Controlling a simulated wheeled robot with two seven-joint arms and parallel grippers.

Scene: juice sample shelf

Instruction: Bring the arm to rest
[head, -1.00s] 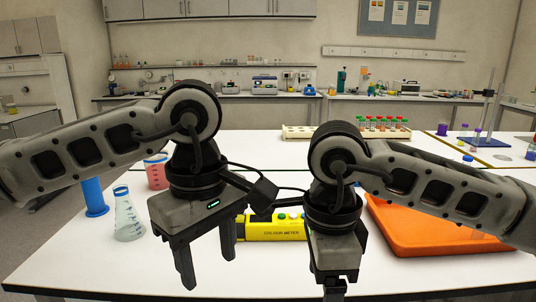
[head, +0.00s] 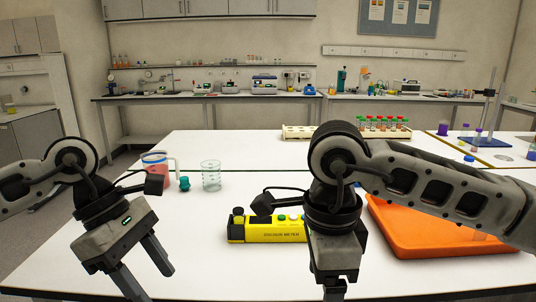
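My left gripper (head: 152,285) is at the lower left in the head view, tilted, with its two fingers apart and nothing between them. It hangs over the front left of the white table (head: 205,250). My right gripper (head: 335,290) points down at the front middle, right of the yellow colour meter (head: 265,229). Its fingertips are near the bottom edge of the view, and their gap cannot be made out.
A jug of pink liquid (head: 157,172), a teal cap (head: 184,184) and a clear beaker (head: 211,177) stand behind my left gripper. An orange tray (head: 425,240) lies at right, partly under my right arm. A tube rack (head: 297,132) stands farther back.

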